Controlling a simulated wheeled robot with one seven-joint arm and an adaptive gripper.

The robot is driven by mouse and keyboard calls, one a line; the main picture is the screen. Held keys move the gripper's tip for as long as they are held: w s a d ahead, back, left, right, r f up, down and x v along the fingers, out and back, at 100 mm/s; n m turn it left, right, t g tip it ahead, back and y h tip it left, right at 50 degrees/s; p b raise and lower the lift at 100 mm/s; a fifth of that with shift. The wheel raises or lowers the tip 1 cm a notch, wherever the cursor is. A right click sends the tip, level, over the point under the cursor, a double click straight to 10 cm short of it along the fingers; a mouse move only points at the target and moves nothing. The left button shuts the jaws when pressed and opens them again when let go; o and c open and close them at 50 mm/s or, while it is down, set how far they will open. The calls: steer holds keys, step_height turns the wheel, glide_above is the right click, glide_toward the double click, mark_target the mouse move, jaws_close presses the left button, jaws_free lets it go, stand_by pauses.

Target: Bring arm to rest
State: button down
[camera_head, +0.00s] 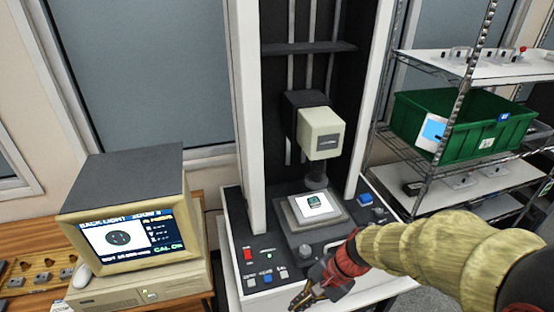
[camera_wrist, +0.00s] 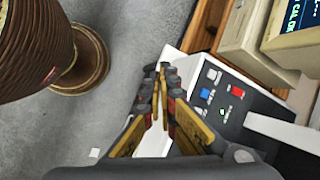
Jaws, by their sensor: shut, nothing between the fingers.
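My gripper (camera_head: 302,299) is at the front edge of the gantry measuring machine, low in the head view, with my arm reaching in from the right. In the wrist view my gripper (camera_wrist: 162,70) has its yellow fingers together with nothing between them. The measuring machine (camera_head: 232,225) has a white and black base with coloured buttons. A small green part (camera_head: 316,202) lies on the white stage (camera_head: 296,216) under the probe head (camera_head: 322,132). The gripper is apart from this part.
A monitor (camera_head: 130,240) stands on a wooden table (camera_head: 30,243) at the left. A metal shelf at the right holds a green bin (camera_head: 470,140). The wrist view shows the button panel (camera_wrist: 222,98) close to the fingers and open grey floor (camera_wrist: 130,30).

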steer(key=s+d+r+n+t+h+b, duration=0.5)
steer(key=s+d+r+n+b, duration=0.3)
steer(key=d+r, duration=0.3)
steer(key=shift+s+d+n+t+h, duration=0.3)
steer(key=shift+d+n+t, duration=0.15)
steer(key=shift+d, duration=0.6)
stand_by(2.2)
